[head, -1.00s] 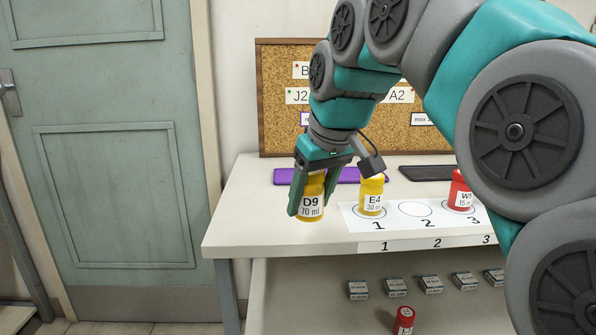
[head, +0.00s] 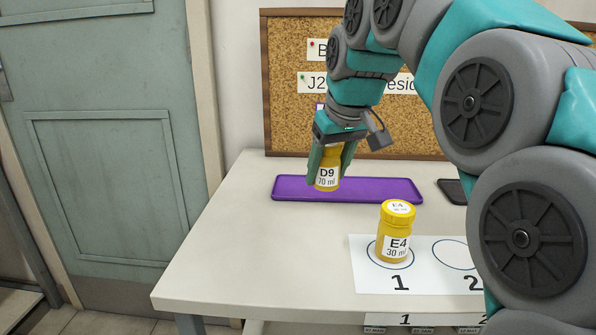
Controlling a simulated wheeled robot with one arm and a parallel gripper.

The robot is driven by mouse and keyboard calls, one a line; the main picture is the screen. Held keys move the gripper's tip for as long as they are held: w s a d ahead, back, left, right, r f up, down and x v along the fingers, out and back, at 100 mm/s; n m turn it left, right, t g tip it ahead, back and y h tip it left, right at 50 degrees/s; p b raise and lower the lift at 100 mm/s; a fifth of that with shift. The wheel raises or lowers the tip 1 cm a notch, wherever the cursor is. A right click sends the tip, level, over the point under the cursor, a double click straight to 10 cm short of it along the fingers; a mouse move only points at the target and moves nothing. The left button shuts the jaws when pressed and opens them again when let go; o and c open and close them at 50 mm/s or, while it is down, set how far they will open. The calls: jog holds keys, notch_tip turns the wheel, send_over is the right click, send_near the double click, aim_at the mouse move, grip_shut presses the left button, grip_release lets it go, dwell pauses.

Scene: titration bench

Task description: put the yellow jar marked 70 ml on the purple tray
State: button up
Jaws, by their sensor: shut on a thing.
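The yellow jar (head: 327,177) labelled D9, 70 ml is held upright between the fingers of my gripper (head: 330,168), which is shut on it. The purple tray (head: 388,188) lies at the back of the bench, and the jar shows in front of its left part. I cannot tell whether the jar's base touches the tray or hangs just above it. My gripper and the jar hide part of the tray.
Another yellow jar (head: 396,234), labelled E4, 30 ml, stands on circle 1 of the white numbered sheet (head: 364,280). Circle 2 is empty. A dark tray (head: 454,190) is partly hidden by my arm. A cork board (head: 284,110) stands behind. The bench's left front is clear.

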jog(key=p, duration=0.1)
send_over(294, 185)
jog(key=s, duration=0.2)
jog(key=shift+w+d+f, duration=0.25)
jog(key=shift+d+f, duration=0.05)
jog(key=shift+f, duration=1.85)
jog(key=shift+f, duration=0.2)
jog(key=o, duration=1.4)
jog(key=v, duration=1.2)
jog(key=shift+d+r, duration=0.1)
jog(key=shift+r, duration=0.1)
